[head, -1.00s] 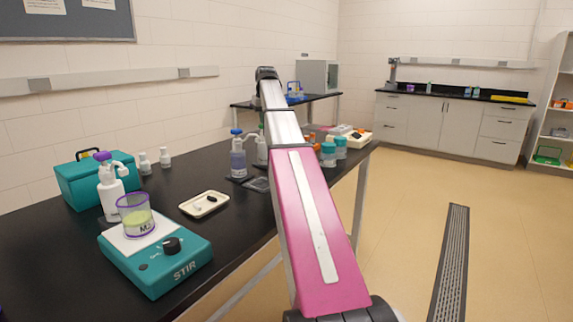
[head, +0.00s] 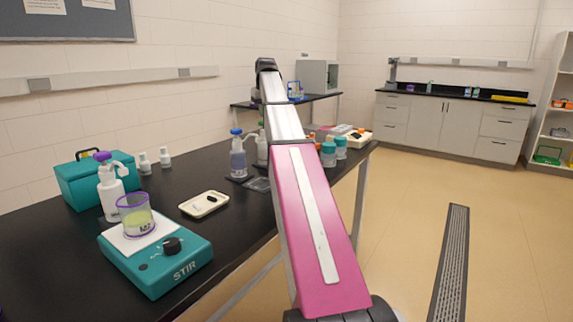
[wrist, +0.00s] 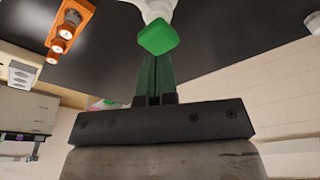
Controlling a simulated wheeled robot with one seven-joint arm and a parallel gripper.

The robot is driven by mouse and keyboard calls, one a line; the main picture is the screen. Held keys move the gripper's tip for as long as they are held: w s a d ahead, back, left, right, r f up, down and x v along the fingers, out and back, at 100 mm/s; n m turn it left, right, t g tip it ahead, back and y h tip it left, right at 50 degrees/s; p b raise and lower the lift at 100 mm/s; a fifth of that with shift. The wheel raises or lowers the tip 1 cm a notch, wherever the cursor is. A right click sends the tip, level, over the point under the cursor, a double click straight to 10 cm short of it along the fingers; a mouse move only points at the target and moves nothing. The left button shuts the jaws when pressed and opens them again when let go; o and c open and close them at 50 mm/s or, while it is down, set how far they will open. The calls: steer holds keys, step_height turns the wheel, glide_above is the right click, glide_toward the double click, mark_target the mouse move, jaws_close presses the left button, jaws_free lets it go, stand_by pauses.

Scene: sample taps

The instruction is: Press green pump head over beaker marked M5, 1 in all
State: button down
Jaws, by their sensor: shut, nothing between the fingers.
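In the wrist view a green pump head (wrist: 158,38) sits on a white neck just beyond my fingertips. My gripper (wrist: 156,62) is shut and empty, with its dark fingers pointing at the pump head. I cannot tell whether they touch. In the head view a bottle with a green top (head: 262,148) is partly hidden behind my arm, and my gripper is out of sight. A beaker marked M5 is not seen in either view.
A purple-rimmed beaker (head: 136,217) sits on a teal stirrer (head: 160,262), near a purple-topped pump bottle (head: 110,194). A blue-topped bottle (head: 238,160) and teal-lidded jars (head: 341,147) stand nearer my arm. An orange rack (wrist: 68,22) shows in the wrist view.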

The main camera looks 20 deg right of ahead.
stand_by(0.3)
steer(key=shift+r, duration=3)
